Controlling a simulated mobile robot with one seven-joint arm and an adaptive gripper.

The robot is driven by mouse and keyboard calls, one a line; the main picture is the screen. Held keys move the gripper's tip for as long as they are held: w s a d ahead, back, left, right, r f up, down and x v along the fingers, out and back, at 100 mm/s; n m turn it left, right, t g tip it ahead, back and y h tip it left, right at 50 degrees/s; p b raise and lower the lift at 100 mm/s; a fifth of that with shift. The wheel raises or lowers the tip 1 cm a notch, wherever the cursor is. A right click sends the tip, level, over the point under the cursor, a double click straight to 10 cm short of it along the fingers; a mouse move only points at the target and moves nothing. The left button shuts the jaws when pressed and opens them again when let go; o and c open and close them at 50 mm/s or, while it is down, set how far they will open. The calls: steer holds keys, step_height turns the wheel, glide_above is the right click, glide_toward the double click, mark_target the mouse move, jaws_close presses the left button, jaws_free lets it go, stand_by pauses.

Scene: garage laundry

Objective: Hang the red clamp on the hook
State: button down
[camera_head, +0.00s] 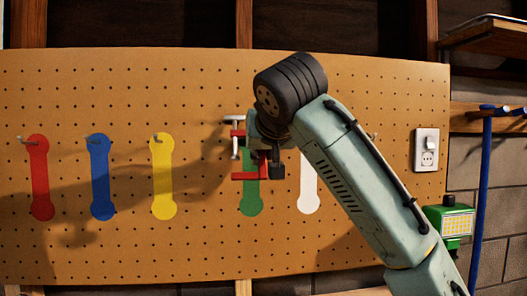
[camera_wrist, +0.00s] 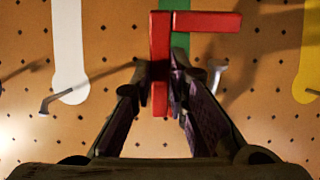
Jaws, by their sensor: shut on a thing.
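The red clamp (camera_head: 245,176) is held up in front of the pegboard, over the green outline (camera_head: 251,200). My gripper (camera_head: 277,168) is shut on it. In the wrist view, the red clamp (camera_wrist: 161,50) stands between the two fingertips (camera_wrist: 160,80), with one red arm reaching right across the green strip (camera_wrist: 181,42). A grey metal piece (camera_wrist: 216,74) shows just right of the clamp; I cannot tell whether it is a hook or the clamp's screw. In the head view, a pale T-shaped piece (camera_head: 234,122) stands at the clamp's upper left. The hook at the green outline is not clearly visible.
The pegboard (camera_head: 120,250) also bears red (camera_head: 40,185), blue (camera_head: 100,180), yellow (camera_head: 163,185) and white (camera_head: 308,190) outlines. Small hooks stick out at the red, blue and yellow ones. A socket (camera_head: 426,150), green lamp (camera_head: 452,222) and blue pole (camera_head: 481,200) are at right.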

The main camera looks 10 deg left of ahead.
stand_by(0.3)
steer(key=c, duration=1.5)
jaws_free()
steer(key=shift+s, duration=0.1)
steer(key=v, duration=1.2)
